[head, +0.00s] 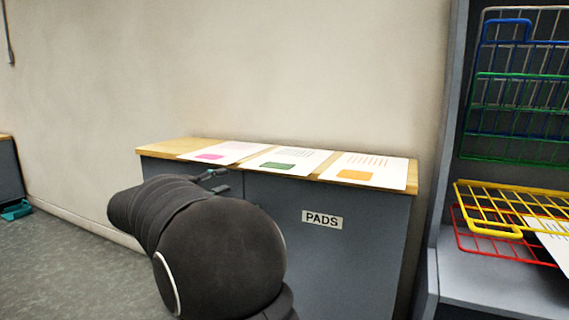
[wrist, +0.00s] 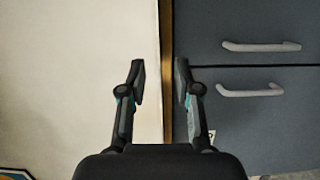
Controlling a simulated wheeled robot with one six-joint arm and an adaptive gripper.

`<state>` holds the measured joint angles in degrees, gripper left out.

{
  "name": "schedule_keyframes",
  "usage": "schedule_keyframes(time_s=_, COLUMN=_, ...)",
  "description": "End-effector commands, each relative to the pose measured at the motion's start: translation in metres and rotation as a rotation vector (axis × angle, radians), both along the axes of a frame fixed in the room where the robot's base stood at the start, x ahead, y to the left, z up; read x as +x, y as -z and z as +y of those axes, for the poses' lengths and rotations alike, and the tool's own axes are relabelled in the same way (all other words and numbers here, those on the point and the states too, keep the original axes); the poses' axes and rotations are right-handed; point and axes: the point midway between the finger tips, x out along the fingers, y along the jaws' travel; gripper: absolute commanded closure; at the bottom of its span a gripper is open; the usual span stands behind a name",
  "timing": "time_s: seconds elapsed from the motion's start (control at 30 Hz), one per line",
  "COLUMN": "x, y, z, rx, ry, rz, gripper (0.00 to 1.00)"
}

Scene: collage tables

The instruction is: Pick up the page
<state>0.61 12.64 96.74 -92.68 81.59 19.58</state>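Three white pages lie side by side on the wooden top of a grey cabinet in the head view. The left page (head: 222,149) has a magenta block, the middle page (head: 298,155) a green block, and the right page (head: 371,162) an orange block. My gripper (head: 215,180) is at the cabinet's front edge, near the left page, partly hidden by my arm. In the wrist view my gripper (wrist: 160,75) has its fingers apart with nothing held between them. A narrow brown strip and a pale surface show behind them; I cannot tell whether the pale surface is a page.
The cabinet (head: 375,225) carries a "PADS" label (head: 322,219). At right, a grey stand holds coloured wire racks (head: 520,115), with another printed page (head: 553,240) by the yellow and red ones. Drawer handles (wrist: 260,46) show in the wrist view.

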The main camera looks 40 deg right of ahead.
Motion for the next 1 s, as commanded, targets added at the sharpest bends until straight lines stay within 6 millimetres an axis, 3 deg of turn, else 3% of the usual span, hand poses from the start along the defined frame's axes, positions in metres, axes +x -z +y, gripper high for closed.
schedule_keyframes(time_s=0.4, x=0.011, y=-0.001, z=-0.066, rx=-0.006, ry=0.002, rz=0.000, gripper=0.68)
schedule_keyframes(time_s=0.77, x=0.015, y=-0.001, z=-0.088, rx=-0.005, ry=0.000, rz=-0.001, gripper=0.68)
schedule_keyframes(time_s=1.0, x=0.023, y=-0.002, z=-0.119, rx=-0.005, ry=0.002, rz=-0.001, gripper=0.68)
